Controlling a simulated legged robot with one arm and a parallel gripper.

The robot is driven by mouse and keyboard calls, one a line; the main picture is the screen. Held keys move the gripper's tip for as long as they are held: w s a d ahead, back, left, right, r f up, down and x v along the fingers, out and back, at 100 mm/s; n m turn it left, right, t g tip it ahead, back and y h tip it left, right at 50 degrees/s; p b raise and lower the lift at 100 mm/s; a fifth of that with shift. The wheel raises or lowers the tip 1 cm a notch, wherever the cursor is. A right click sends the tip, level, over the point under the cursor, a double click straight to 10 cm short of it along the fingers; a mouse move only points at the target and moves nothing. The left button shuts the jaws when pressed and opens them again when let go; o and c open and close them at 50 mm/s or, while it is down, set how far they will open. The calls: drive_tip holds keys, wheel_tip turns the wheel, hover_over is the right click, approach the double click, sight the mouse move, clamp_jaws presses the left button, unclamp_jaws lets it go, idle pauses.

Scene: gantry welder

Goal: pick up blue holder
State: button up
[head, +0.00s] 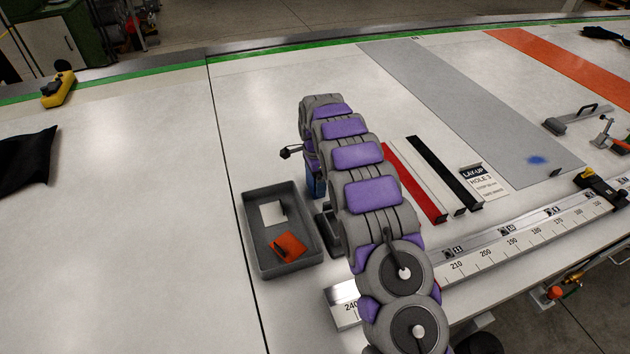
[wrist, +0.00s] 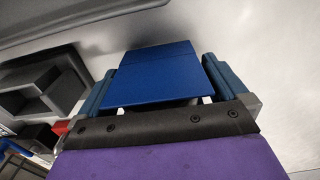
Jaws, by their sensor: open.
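The blue holder (wrist: 152,82) fills the middle of the wrist view as a plain blue block with a flat face. My gripper (wrist: 162,72) is open, with one blue finger on the left of the holder and one on the right. A narrow gap shows at the right finger's lower end; contact along the sides cannot be told. In the head view my arm covers most of this spot. A small blue patch (head: 316,184) shows under the arm's end, and I cannot tell whether it is the holder or a finger.
A grey tray (head: 250,240) with a white card (head: 273,212) and an orange cloth (head: 289,246) is left of my arm. Red (head: 415,185) and black (head: 446,175) bars and a long ruler (head: 480,262) lie to the right.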

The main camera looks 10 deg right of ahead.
drive_tip(key=c, duration=0.9)
drive_tip(key=shift+r, duration=0.1)
